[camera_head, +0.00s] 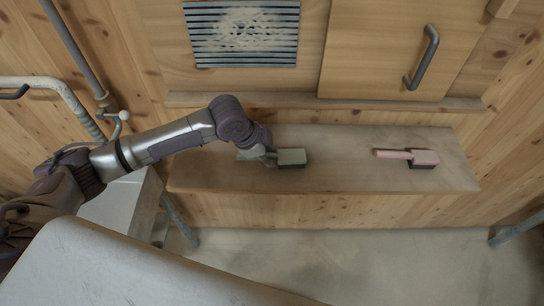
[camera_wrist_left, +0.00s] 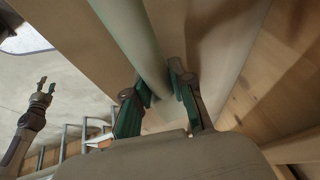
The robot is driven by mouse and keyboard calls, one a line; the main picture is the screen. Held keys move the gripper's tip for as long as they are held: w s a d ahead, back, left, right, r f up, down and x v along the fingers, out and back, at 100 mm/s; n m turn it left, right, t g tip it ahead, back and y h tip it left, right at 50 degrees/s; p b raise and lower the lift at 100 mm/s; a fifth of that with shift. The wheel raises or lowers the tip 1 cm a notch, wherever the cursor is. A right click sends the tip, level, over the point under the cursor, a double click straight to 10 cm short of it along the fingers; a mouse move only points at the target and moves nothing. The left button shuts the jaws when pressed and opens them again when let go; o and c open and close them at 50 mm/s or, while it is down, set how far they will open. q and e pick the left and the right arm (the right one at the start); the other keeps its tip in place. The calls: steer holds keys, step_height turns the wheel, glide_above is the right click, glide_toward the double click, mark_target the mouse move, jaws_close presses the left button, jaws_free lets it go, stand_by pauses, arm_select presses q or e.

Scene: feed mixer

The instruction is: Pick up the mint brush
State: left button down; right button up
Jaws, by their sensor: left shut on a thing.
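The mint brush (camera_head: 292,157) is at the left part of the wooden shelf in the head view, with its block-shaped head toward the right. My left gripper (camera_head: 262,155) is at its handle end and is shut on the handle. In the left wrist view the pale green handle (camera_wrist_left: 138,30) runs between the two fingers of my left gripper (camera_wrist_left: 160,92). I cannot tell whether the brush touches the shelf. My right gripper (camera_wrist_left: 46,88) shows small at the left of the wrist view, with its fingers apart and empty.
A pink brush (camera_head: 424,157) lies on the right part of the shelf (camera_head: 345,170). Behind the shelf are a slatted vent (camera_head: 200,30) and a wooden panel with a grey handle (camera_head: 424,60). Pipes (camera_head: 75,50) run along the left wall. The shelf between the brushes is clear.

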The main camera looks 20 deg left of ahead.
mark_target(277, 153)
arm_select(q)
steer(key=r, duration=0.2)
steer(key=d+r+b, duration=0.1)
steer(key=r, duration=0.1)
steer(key=s+d+r+b, duration=0.1)
steer(key=d+r+b, duration=0.2)
steer(key=d+r, duration=0.3)
steer(key=shift+s+d+r, duration=0.25)
steer(key=shift+s+d, duration=0.1)
steer(key=shift+d, duration=1.95)
steer(key=c, duration=1.6)
jaws_free()
jaws_close()
